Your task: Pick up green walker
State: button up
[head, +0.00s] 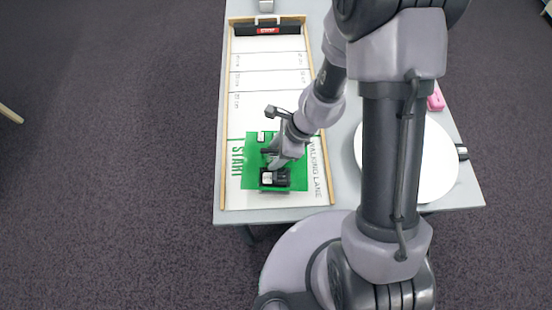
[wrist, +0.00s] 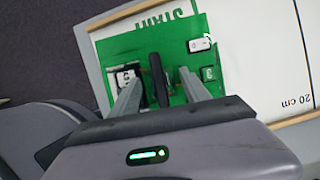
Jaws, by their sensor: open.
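The green walker is hard to tell apart from the green start patch (head: 250,178) beneath it. A black and white part (head: 274,178) that seems to belong to the walker sits near the front of the patch. In the wrist view the green surface (wrist: 150,42) lies ahead of my gripper (wrist: 160,77). Its two grey fingers are apart, with an upright black part (wrist: 158,80) between them. A black and white part (wrist: 124,80) is by the left finger. In the head view my gripper (head: 270,161) is low over the patch, partly hiding the walker. Contact cannot be told.
The walking lane (head: 270,95) has low wooden edges and distance lines, with a black bar and red label (head: 267,30) at its far end. A white round plate (head: 435,165) and a pink object (head: 436,98) are on the right. The lane beyond the patch is clear.

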jog(key=shift+r, duration=0.1)
grip_shut()
